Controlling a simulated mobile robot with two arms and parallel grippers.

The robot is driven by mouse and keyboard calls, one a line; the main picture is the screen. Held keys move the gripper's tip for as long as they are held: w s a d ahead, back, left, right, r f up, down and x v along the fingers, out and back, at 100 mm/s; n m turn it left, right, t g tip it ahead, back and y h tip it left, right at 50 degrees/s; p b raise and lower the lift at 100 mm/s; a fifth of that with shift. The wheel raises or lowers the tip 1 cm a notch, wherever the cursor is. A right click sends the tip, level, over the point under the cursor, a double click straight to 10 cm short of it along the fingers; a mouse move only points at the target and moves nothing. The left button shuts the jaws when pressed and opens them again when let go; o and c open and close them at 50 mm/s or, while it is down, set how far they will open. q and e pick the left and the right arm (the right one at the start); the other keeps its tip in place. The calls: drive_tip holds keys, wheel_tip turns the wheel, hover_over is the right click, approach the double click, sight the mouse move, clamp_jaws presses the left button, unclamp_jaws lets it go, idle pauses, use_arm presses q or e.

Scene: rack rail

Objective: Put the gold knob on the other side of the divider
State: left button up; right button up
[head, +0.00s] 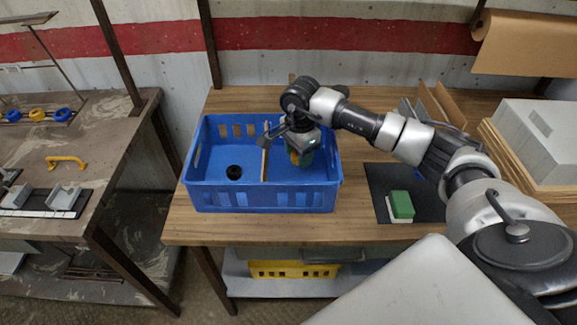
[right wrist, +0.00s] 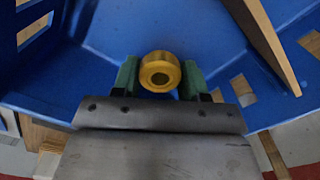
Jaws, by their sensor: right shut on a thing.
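The gold knob (right wrist: 160,72) is between the green fingertips of my right gripper (right wrist: 160,80) in the right wrist view. The gripper is shut on it. In the head view my right gripper (head: 301,158) reaches down into the right compartment of the blue crate (head: 262,198), and only a small part of the knob shows there. The wooden divider (head: 265,164) stands just left of the gripper; it also shows at upper right in the right wrist view (right wrist: 262,40). I cannot tell whether the knob touches the crate floor. My left gripper is not in view.
A black round piece (head: 234,172) lies in the crate's left compartment, with free floor around it. Right of the crate, a green-and-white block (head: 401,206) sits on a dark mat (head: 380,183). A grey box (head: 540,130) stands farther right.

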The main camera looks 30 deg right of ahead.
sight(298, 175)
drive_tip(key=shift+f, duration=1.25)
wheel_tip(298, 175, down, 3)
drive_tip(key=shift+p, duration=0.5)
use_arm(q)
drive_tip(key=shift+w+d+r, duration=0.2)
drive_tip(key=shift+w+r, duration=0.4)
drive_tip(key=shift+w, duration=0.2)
use_arm(e)
drive_tip(key=shift+f, duration=0.1)
drive_tip(key=shift+f+b, duration=0.15)
drive_tip(key=shift+b, duration=0.15)
drive_tip(key=o, duration=0.9)
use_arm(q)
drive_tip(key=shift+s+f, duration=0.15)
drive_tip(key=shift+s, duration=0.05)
use_arm(e)
drive_tip(key=shift+o, duration=0.2)
